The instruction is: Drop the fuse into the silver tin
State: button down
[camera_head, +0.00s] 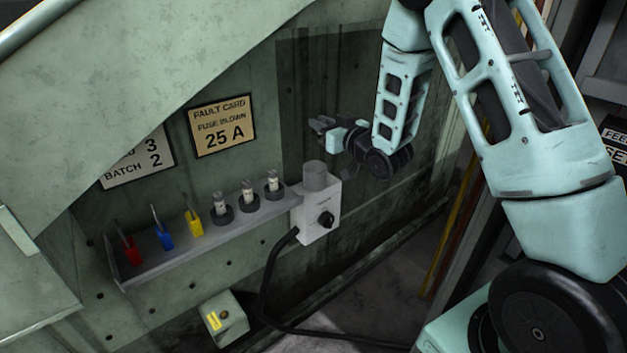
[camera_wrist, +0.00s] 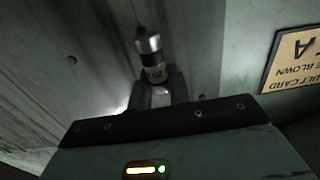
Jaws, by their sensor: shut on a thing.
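My gripper (camera_head: 319,125) is raised in front of the back wall, above the shelf and to the right of the fault card. In the wrist view my gripper (camera_wrist: 157,88) is shut on a fuse (camera_wrist: 150,58) with a silver cap and a dark body with a pale label. The fuse sticks out past the fingertips; its lower part is hidden between them. No thing is clearly a silver tin. A grey cylinder (camera_head: 315,176) stands on a white box below my gripper; I cannot tell whether it is a tin.
The shelf (camera_head: 190,252) holds red, blue and yellow tools and three fuse-like pieces (camera_head: 247,190) in dark round holders. The white box (camera_head: 318,214) has a black knob and a cable. A fault card (camera_head: 222,126) reads 25 A. A small green box (camera_head: 224,318) sits below.

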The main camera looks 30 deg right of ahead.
notch_tip(320, 180, down, 4)
jog(key=shift+f+b, duration=0.2)
jog(key=shift+b, duration=0.95)
jog(key=c, duration=1.2)
grip_release()
jog(key=shift+c, duration=0.2)
jog(key=shift+s, duration=0.1)
jog(key=s+d+p, duration=0.3)
jog(key=s+p, duration=0.8)
jog(key=s, duration=0.6)
jog(key=shift+d, duration=0.2)
